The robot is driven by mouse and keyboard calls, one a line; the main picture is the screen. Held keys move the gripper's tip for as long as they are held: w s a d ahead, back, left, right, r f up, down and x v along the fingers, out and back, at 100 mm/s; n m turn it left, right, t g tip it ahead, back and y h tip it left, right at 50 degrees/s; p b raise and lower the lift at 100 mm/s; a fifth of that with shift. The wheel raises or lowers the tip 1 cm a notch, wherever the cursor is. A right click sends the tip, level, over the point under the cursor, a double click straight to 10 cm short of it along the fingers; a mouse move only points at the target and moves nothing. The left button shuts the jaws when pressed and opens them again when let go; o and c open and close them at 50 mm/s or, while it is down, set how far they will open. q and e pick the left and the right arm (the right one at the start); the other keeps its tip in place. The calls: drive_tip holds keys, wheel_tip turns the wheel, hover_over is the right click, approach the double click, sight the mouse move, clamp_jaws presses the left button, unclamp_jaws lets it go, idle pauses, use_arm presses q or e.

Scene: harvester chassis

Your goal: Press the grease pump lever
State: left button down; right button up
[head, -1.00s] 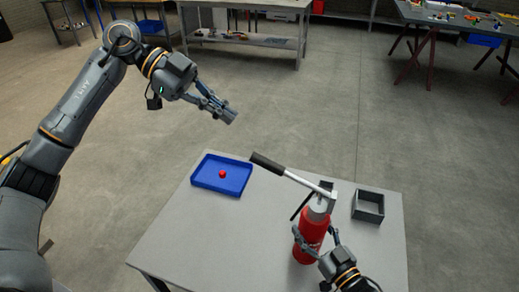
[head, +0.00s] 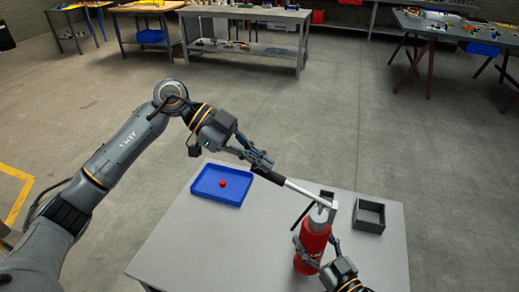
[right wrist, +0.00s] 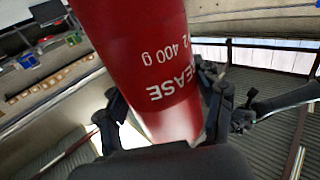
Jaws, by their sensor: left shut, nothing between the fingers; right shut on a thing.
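The red grease pump (head: 310,248) stands on the grey table. Its lever (head: 303,190) is a silver rod with a black grip, reaching up and left from the pump head. My left gripper (head: 265,164) is shut and empty, with its fingertips at the end of the black grip; I cannot tell if they touch. They partly hide the grip's end. My right gripper (head: 317,243) is shut around the red pump body, one finger on each side. The right wrist view shows the red body (right wrist: 135,50) with white lettering between those fingers.
A blue tray (head: 207,193) with a red ball (head: 222,184) lies on the table (head: 220,245), left of the lever. A dark open box (head: 369,216) sits right of the pump. Workbenches stand far back, with open floor between.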

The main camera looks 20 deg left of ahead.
use_arm(q)
drive_tip(key=shift+f, duration=0.15)
drive_tip(key=shift+a+f+h, duration=0.25)
drive_tip(key=shift+f+h, duration=0.05)
drive_tip(key=shift+f, duration=0.3)
wheel_tip(320, 180, down, 10)
drive_tip(key=a+h, duration=0.2)
drive_tip(key=h, duration=0.4)
idle(0.4)
